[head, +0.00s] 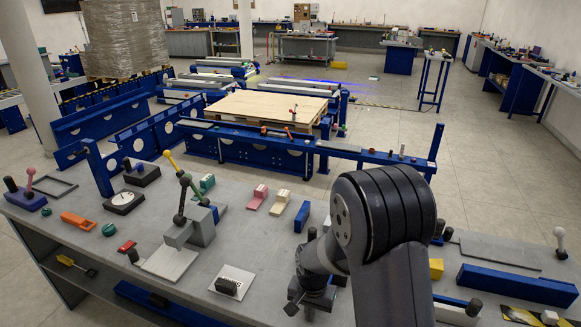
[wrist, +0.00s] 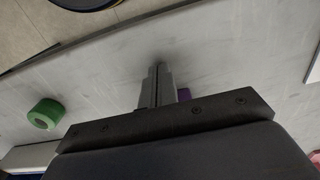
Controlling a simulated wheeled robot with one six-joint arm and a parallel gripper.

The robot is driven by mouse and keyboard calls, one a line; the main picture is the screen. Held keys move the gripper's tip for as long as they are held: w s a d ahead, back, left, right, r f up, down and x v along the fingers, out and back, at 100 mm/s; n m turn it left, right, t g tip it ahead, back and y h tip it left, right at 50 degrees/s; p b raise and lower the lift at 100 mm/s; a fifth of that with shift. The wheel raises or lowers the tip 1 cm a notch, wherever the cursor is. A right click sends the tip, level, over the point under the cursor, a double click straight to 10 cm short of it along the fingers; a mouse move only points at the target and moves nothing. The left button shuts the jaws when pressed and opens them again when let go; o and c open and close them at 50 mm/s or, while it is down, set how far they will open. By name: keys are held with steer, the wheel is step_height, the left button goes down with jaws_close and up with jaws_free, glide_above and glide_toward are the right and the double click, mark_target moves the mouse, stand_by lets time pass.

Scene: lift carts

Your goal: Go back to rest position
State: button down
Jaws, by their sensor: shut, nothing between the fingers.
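My gripper (wrist: 158,72) is shut and empty, with its two grey fingers pressed together over the grey tabletop in the wrist view. In the head view, my dark arm rises at the front right and bends down to the gripper (head: 303,303) above the grey workbench (head: 130,228). The gripper is partly hidden there by the wrist. How far the fingertips are from the tabletop I cannot tell.
A yellow block (head: 436,268) is right of my arm. A green ring (wrist: 45,113) lies left of the fingers.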

steer(key=s+a, duration=0.3)
steer(key=s, duration=0.4)
step_height(320, 180, up, 10)
steer(key=shift+s+d+f+n+t+h+b, duration=0.15)
steer(key=shift+s+d+f+n+h+b, duration=0.45)
steer(key=shift+n, duration=0.55)
steer(key=shift+s+d+f+n+t+h+b, duration=0.1)
steer(key=shift+s+d+f+n+h+b, duration=0.25)
steer(key=shift+n+b, duration=0.6)
steer(key=shift+s+d+f+n+t+h+b, duration=0.25)
steer(key=shift+f+n+b, duration=0.35)
steer(key=shift+n, duration=0.7)
